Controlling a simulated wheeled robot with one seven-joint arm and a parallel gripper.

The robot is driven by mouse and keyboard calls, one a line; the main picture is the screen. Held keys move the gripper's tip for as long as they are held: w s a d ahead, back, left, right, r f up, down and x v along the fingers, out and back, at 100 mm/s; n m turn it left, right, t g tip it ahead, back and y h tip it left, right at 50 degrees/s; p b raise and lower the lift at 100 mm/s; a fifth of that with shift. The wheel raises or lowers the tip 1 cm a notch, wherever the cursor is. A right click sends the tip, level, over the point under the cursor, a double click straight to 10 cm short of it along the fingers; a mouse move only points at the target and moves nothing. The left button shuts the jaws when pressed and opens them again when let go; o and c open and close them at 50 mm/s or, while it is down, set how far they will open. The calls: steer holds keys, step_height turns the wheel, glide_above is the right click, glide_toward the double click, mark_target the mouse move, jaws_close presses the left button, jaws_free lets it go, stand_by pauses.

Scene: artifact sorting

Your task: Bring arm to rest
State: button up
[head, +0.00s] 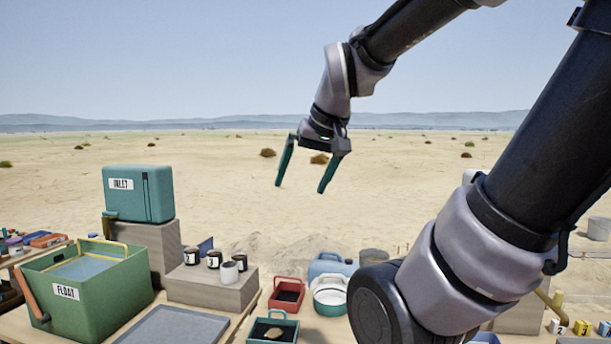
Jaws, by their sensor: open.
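My gripper (303,187) hangs in the air at the upper middle of the head view, above and behind the table items. Its two teal fingers are spread apart and point down, with nothing between them. My arm comes in from the upper right and bends down to the gripper. The gripper touches nothing. My thick lower arm links cover the right side of the view and hide part of the table there.
A green FLOAT box (90,292) and a green case (138,194) stand at left. Numbered dark jars (213,259) sit on a block (211,286). A red tray (287,294), a teal tray (272,331) and a blue container (331,267) stand at centre. Air around the gripper is clear.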

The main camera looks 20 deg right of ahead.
steer(key=shift+s+a+r+m+t+y, duration=0.2)
steer(key=shift+s+r+m, duration=0.1)
steer(key=shift+s+m, duration=0.3)
steer(key=shift+s+a+r+m+t+y, duration=0.1)
steer(key=shift+s+r+m+t, duration=0.25)
steer(key=shift+s, duration=0.3)
